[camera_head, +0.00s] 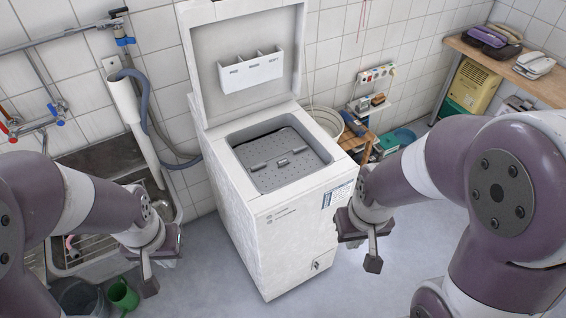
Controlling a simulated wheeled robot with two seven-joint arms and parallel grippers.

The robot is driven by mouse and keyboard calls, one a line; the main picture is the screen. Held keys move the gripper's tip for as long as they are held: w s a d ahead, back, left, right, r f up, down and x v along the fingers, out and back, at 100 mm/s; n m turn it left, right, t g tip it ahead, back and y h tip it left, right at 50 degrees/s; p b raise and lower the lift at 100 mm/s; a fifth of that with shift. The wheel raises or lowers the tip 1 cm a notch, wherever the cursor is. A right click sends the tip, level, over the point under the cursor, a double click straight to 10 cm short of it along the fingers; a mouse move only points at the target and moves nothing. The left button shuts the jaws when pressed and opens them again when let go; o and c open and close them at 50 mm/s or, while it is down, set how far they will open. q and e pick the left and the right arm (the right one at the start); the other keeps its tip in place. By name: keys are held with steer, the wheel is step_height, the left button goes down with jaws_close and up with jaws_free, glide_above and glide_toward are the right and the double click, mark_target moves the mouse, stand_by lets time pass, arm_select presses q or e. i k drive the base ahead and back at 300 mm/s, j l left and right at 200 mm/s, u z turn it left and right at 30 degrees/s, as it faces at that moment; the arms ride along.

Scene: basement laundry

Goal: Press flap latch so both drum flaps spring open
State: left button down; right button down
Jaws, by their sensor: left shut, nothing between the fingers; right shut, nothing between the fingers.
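A white top-loading washing machine (275,235) stands in the middle with its lid (240,50) raised upright. Its top opening shows the grey, perforated drum (300,172) with the flaps closed. A small latch piece (283,162) sits near the middle of the flaps, between two raised bars. My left gripper (148,284) is shut and empty, to the left of the machine and lower than its top. My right gripper (373,262) is shut and empty, to the right of the machine's front. Neither gripper touches the machine.
A metal sink (110,160) with a grey drain hose (148,110) stands at the left. A green watering can (123,295) is at the lower left. A white bucket (326,121) and wooden stool (362,142) stand behind right. A wooden shelf (545,82) is at the upper right. Space above the drum is clear.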

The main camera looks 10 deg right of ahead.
mark_target(283, 162)
steer(key=i+l+u, duration=0.4)
steer(key=i+l, duration=0.3)
steer(key=i, duration=0.15)
